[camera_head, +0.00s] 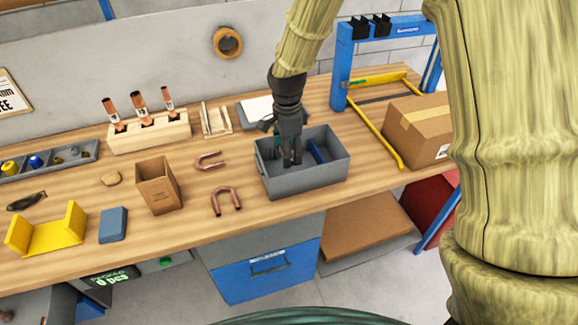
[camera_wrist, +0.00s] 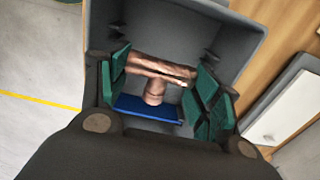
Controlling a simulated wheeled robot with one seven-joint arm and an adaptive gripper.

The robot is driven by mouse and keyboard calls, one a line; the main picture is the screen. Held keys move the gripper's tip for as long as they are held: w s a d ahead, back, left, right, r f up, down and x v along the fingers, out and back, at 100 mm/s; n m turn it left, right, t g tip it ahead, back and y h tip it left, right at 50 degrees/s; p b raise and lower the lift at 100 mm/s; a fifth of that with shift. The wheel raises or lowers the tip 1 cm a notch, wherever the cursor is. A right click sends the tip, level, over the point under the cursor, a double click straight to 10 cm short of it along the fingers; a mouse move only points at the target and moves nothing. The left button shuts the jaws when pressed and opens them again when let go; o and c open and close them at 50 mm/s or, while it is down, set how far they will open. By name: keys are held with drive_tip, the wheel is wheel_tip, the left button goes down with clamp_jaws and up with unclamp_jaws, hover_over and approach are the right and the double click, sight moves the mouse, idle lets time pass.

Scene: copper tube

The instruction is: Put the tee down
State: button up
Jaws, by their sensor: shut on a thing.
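My gripper (camera_head: 290,158) is down inside the grey bin (camera_head: 320,182) on the workbench. In the wrist view, its green-padded fingers (camera_wrist: 165,85) are shut on the copper tee (camera_wrist: 155,92), one pad at each end of the tee's straight run. The tee's short branch points toward the lower part of that view. A blue strip (camera_wrist: 145,108) lies in the bin below the tee; it also shows in the head view (camera_head: 317,152). I cannot tell whether the tee touches the bin floor. The tee is hidden in the head view.
Two copper U-bends (camera_head: 226,201) lie on the bench left of the bin. A cardboard box (camera_head: 158,186), a blue block (camera_head: 113,225) and a yellow bracket (camera_head: 46,236) stand farther left. A larger carton (camera_head: 415,132) and a blue-and-yellow frame (camera_head: 343,70) are at the right.

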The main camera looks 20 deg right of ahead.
drive_tip(key=f, duration=0.2)
drive_tip(key=shift+w+a+f, duration=0.2)
drive_tip(key=shift+f, duration=0.15)
drive_tip(key=shift+s+d+f+p, duration=0.1)
drive_tip(key=shift+f+p, duration=0.8)
drive_tip(key=shift+f, duration=1.3)
drive_tip(key=shift+f, duration=0.15)
drive_tip(key=o, duration=0.7)
drive_tip(key=shift+o, duration=0.2)
drive_tip(key=shift+r+b, duration=1.85)
drive_tip(key=shift+r, duration=4.35)
